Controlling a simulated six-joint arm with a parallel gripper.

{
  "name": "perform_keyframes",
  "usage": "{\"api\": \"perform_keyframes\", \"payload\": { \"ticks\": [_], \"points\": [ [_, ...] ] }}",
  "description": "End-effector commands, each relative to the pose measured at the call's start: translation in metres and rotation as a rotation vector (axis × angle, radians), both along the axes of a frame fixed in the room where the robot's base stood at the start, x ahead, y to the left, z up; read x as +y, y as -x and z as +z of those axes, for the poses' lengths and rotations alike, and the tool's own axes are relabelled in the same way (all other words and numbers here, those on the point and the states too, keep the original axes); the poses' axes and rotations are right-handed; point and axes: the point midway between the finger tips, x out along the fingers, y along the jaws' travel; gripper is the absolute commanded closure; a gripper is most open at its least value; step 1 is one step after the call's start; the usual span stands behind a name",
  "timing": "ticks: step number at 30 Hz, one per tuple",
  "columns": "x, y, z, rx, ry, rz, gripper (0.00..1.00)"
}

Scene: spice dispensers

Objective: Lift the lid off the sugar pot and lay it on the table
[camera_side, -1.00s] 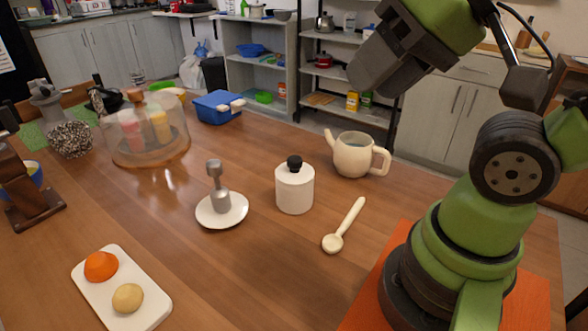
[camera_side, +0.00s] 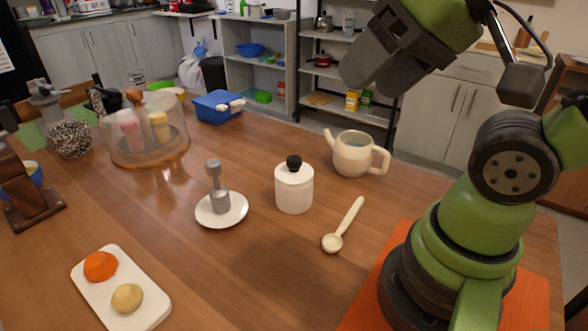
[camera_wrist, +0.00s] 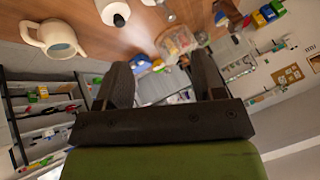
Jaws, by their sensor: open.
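The white sugar pot (camera_side: 294,194) stands upright on the wooden table, near the middle. Its white lid with a black knob (camera_side: 294,163) sits on top of it. In the wrist view the pot (camera_wrist: 113,10) shows at the top edge, partly cut off, with the black knob (camera_wrist: 119,20) toward me. My gripper (camera_side: 362,80) is high above the table, up and to the right of the pot and well apart from it. In the wrist view its two dark fingers (camera_wrist: 164,78) are spread with nothing between them.
A cream teapot (camera_side: 352,154) stands behind the pot to the right. A wooden spoon (camera_side: 344,226) lies to the right. A saucer (camera_side: 236,213) with a grey metal tool (camera_side: 217,188) is to the left. A glass dome (camera_side: 165,145) stands farther left. The front middle table is bare.

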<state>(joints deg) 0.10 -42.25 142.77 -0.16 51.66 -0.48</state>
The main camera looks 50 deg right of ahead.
Motion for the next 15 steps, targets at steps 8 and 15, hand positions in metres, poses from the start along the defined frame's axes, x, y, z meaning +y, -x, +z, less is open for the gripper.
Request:
{"api": "perform_keyframes", "payload": {
  "ticks": [8, 15],
  "points": [
    [-0.017, -0.054, -0.004, 0.152, 0.146, 0.123, 0.37],
    [-0.048, -0.120, -0.041, 0.344, 0.281, 0.321, 0.37]
  ]
}}
